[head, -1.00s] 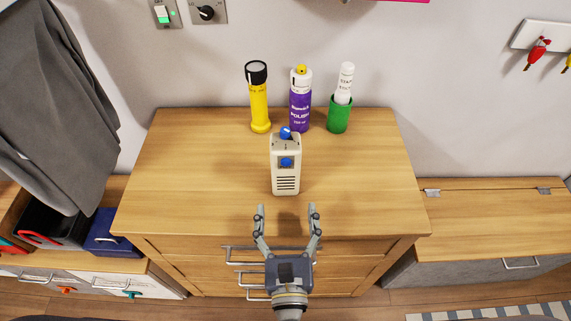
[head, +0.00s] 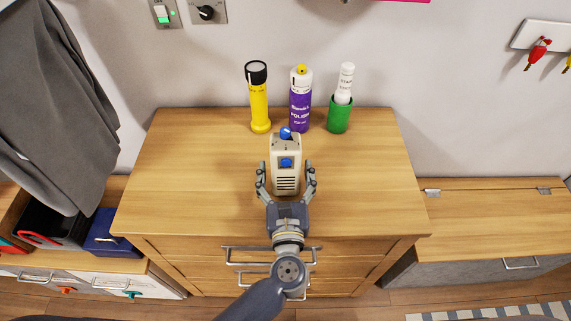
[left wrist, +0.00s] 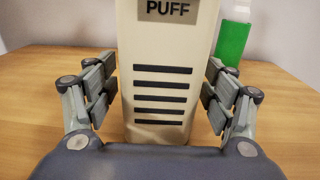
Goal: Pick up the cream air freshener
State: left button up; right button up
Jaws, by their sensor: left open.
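The cream air freshener (head: 285,167) stands upright near the middle front of the wooden dresser top, with a blue knob on top and a blue button on its front. In the left wrist view the air freshener (left wrist: 164,75) fills the middle, with a "PUFF" label and dark slots. My left gripper (head: 286,176) is open, with one finger on each side of its lower body. In the left wrist view the gripper (left wrist: 160,98) shows a small gap beside each side of it. My right gripper is not in view.
A yellow flashlight (head: 259,100), a purple polish can (head: 300,100) and a green cup (head: 339,115) holding a white stick-like item stand behind the air freshener. The dresser top (head: 190,180) is clear at left and right. Grey cloth (head: 65,100) hangs at left.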

aim_at(285, 146)
pick_arm(q)
jog(key=c, duration=1.3)
jog(key=shift+c, duration=0.2)
jog(key=shift+r, duration=0.15)
notch_tip(285, 146, up, 10)
jog(key=shift+f, duration=0.1)
jog(key=shift+f, duration=0.1)
jog(key=shift+f+b, duration=4.1)
jog(key=shift+f, duration=0.6)
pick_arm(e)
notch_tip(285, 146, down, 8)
pick_arm(q)
jog(key=shift+f, duration=0.1)
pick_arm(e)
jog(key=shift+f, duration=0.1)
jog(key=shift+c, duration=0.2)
